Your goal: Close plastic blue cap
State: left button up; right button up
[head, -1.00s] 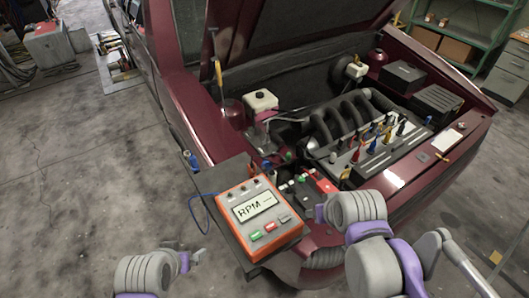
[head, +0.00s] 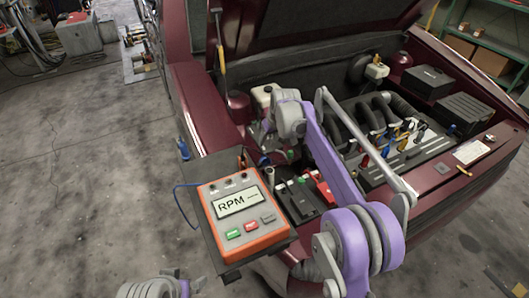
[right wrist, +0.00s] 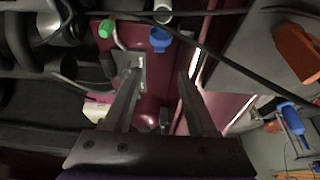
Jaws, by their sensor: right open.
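The blue plastic cap (right wrist: 160,39) shows in the right wrist view as a small round piece. It sits beside the end of a white tube-like neck (right wrist: 163,12). In the head view a small blue piece that looks like it (head: 264,160) is just behind the orange RPM meter. My right gripper (right wrist: 158,73) is open and empty, its fingers pointing toward the cap but apart from it. In the head view my right gripper (head: 265,134) is small and partly hidden over the engine bay. My left gripper (head: 184,279) is at the bottom edge; its opening is unclear.
The orange RPM meter (head: 239,205) lies on the dark tray at the car's front corner. A green cap (right wrist: 105,28) is near the blue cap, and dark cables (right wrist: 225,12) cross beside it. A blue clamp (head: 183,150) hangs at the tray's left.

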aim_at(265, 157)
jog(key=x, duration=1)
jog(key=shift+w+f, duration=0.1)
jog(key=shift+f, duration=0.2)
grip_shut()
